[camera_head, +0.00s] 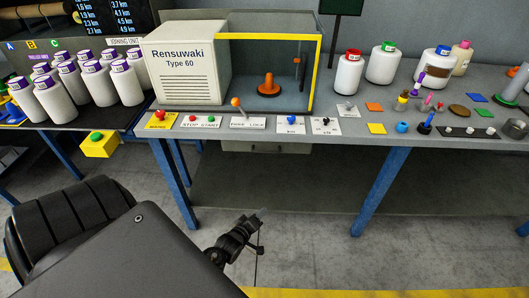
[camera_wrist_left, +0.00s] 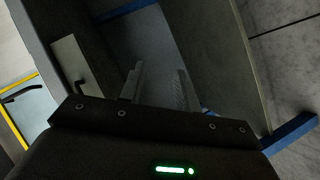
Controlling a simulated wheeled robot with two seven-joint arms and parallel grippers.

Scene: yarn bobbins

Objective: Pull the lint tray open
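Under the table, below the Rensuwaki machine, a grey box front (camera_head: 252,148) shows partly beneath the table edge; it may be the lint tray. In the left wrist view a pale grey panel with a small dark handle (camera_wrist_left: 72,65) lies up and left of the fingers; I cannot tell for sure that it is the tray. My left gripper (camera_head: 258,218) hangs in front of the table, below its front edge, apart from the box. In the left wrist view its two fingers (camera_wrist_left: 160,88) are spread with nothing between them. My right gripper is not in view.
The Rensuwaki machine (camera_head: 187,68) stands on the grey table (camera_head: 420,112) with buttons and levers along the front edge. Blue table legs (camera_head: 380,190) stand on both sides. White bobbins (camera_head: 50,100) stand at left. A yellow box with a green button (camera_head: 100,145) juts forward.

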